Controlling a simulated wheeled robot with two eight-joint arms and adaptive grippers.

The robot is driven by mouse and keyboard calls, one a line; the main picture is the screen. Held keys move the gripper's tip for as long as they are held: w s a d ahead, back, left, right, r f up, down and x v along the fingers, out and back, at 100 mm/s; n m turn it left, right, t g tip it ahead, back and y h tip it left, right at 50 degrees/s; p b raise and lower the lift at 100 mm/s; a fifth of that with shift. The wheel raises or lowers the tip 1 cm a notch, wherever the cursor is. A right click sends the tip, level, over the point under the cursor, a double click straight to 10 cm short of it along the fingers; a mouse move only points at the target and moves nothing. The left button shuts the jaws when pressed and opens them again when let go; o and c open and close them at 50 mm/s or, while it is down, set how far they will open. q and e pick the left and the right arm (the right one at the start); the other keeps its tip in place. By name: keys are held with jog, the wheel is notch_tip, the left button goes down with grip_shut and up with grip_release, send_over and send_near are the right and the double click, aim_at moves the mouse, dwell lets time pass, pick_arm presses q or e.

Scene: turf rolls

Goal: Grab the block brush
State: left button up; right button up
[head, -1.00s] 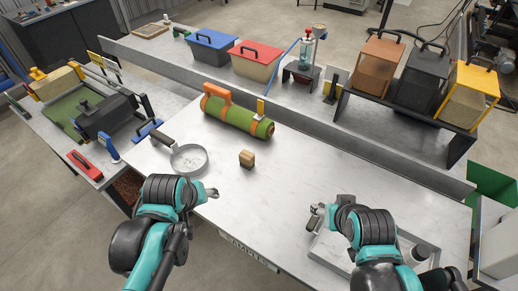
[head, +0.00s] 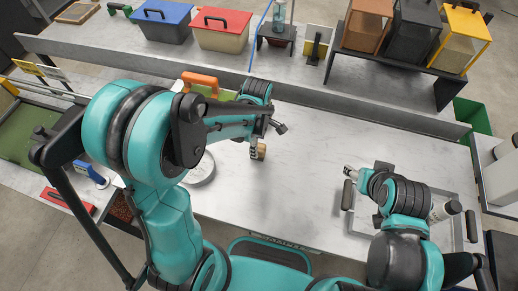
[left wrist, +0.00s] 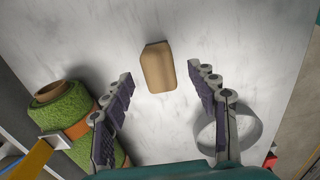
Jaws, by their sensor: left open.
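The block brush (head: 260,151), a small tan wooden block, stands on the white worktop. In the left wrist view the brush (left wrist: 158,66) shows between and just beyond my open fingertips, with bare worktop on both sides. My left gripper (head: 268,139) is open above the brush; its fingers partly cover the brush in the head view. In the left wrist view the left gripper (left wrist: 162,76) holds nothing. My right gripper (head: 350,172) is at the right, by the metal tray; its jaw opening is too small to make out.
A green turf roll with orange straps (left wrist: 68,115) lies left of the left fingers in the wrist view. A round sieve (head: 201,170) sits near my left arm. The metal tray (head: 366,222) lies at the right. Bins line the back shelf. The middle worktop is clear.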

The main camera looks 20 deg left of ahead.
pick_arm(q)
notch_tip(320, 180, down, 5)
jog(key=shift+f+b, duration=0.15)
jog(key=shift+b, duration=0.75)
jog(key=c, duration=1.3)
